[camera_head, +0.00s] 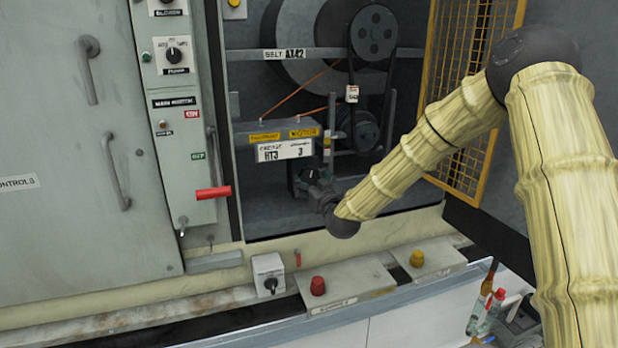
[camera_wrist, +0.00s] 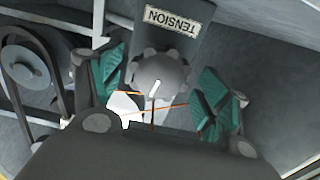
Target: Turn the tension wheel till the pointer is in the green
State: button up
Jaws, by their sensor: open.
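The tension wheel (camera_wrist: 160,72) is a grey lobed knob with a white mark on its face. It sits below an upside-down TENSION label (camera_wrist: 172,20) in the wrist view. My gripper (camera_wrist: 161,90) is open, with one teal-padded finger on each side of the wheel. Gaps show between the pads and the wheel, and nothing is held. In the head view my gripper (camera_head: 307,180) is inside the open cabinet, below the white HT3 label (camera_head: 285,151). The wheel cannot be made out there. I cannot make out the pointer or its green zone in either view.
A belt and pulleys (camera_head: 374,32) stand in the cabinet above my gripper. A yellow mesh door (camera_head: 470,70) is open at the right. A red handle (camera_head: 213,192) juts out at the left. A ledge in front carries a red button (camera_head: 317,286) and a yellow button (camera_head: 417,258).

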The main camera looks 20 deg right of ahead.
jog(key=shift+w+a, duration=0.1)
jog(key=shift+w, duration=1.25)
jog(key=c, duration=1)
